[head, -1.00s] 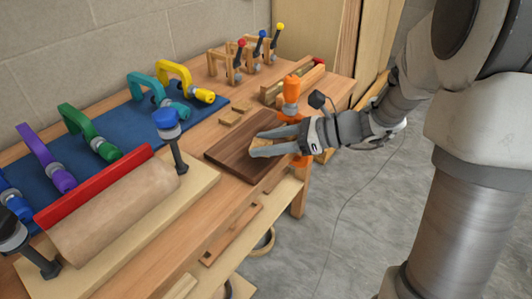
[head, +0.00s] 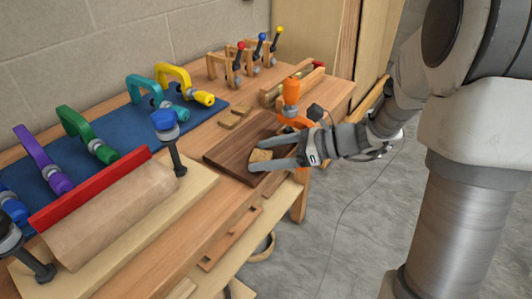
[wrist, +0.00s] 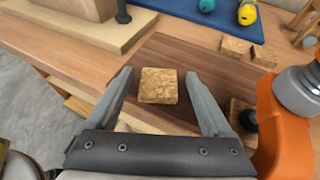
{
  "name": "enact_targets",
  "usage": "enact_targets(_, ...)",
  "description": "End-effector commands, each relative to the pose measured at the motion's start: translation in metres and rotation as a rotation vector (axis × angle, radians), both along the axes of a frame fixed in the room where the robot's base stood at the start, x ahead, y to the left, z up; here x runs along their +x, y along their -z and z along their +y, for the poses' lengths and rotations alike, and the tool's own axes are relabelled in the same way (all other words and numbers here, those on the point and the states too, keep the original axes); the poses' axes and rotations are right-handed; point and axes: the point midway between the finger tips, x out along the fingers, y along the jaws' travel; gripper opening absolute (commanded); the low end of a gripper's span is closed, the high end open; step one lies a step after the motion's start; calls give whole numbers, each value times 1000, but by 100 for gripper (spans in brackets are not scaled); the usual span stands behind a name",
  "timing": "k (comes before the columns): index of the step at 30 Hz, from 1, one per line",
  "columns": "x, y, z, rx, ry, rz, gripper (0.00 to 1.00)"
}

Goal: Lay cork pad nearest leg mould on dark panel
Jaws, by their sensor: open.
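The dark panel (head: 228,152) lies flat on the bench near its front edge. A square cork pad (wrist: 158,88) lies on the panel, and it also shows in the head view (head: 261,156). My gripper (wrist: 158,73) is open, with one finger on each side of this pad and a visible gap to both. Two more cork pads (head: 229,121) (head: 241,109) lie on the bench behind the panel. Another cork piece (wrist: 238,106) shows by the orange clamp (head: 291,92) at the panel's right. A tan rounded mould (head: 118,214) stands on a pale board at the left.
Coloured clamps lie on a blue mat (head: 130,122) behind. The orange clamp stands close beside my gripper. Small wooden clamps (head: 235,66) stand at the back.

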Motion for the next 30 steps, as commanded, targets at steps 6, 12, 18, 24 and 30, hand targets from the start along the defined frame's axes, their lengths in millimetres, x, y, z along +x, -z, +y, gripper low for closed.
enact_targets(6,-4,-13,-17,0,4,-1,85)
enact_targets(12,-15,-31,-57,0,5,-1,85)
enact_targets(18,-24,-44,-90,0,3,-1,85)
enact_targets(24,-30,-50,-104,-6,-6,-5,85)
enact_targets(30,-58,-60,-88,-146,-144,-104,85)
